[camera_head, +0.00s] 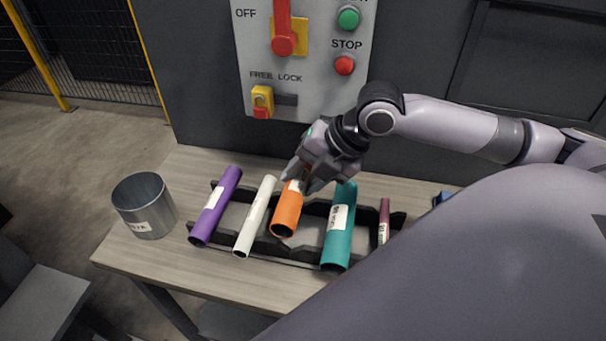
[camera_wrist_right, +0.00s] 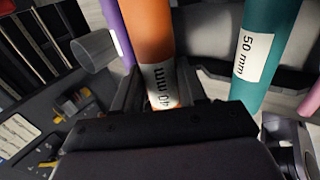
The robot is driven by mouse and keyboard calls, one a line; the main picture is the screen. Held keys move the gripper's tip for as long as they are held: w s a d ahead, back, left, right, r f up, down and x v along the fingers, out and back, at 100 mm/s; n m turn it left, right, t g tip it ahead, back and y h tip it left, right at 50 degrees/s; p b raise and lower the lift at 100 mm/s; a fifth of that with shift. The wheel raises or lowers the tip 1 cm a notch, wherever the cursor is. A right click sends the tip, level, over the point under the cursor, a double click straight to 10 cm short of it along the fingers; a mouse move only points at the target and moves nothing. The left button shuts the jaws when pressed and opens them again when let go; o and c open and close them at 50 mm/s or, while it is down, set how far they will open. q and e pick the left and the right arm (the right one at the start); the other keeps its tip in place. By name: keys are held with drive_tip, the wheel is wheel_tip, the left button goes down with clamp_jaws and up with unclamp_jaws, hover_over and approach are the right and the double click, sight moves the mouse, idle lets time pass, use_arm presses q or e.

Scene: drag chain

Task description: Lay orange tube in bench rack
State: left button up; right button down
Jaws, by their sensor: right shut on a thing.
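The orange tube (camera_head: 287,213) has a white label and sits over the bench rack (camera_head: 262,245), between the white tube and the teal tube. My right gripper (camera_head: 300,178) is shut on the orange tube near its far end. In the right wrist view the orange tube (camera_wrist_right: 148,40) runs up from between the fingers, its label reading 40 mm. I cannot tell whether the tube rests fully in its notch. The rack is dark, with notched rails. My left gripper is not in view.
In the rack lie a purple tube (camera_head: 215,207), a white tube (camera_head: 255,216), a teal tube (camera_head: 339,228) labelled 50 mm and a maroon tube (camera_head: 384,220). A metal bin (camera_head: 144,206) stands at the bench's left. A control panel (camera_head: 305,55) is behind.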

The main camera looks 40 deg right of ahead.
drive_tip(key=shift+f+b, duration=2.1)
drive_tip(key=shift+f, duration=2.7)
drive_tip(key=c, duration=0.5)
unclamp_jaws()
drive_tip(key=shift+c, duration=0.2)
drive_tip(key=v, duration=0.7)
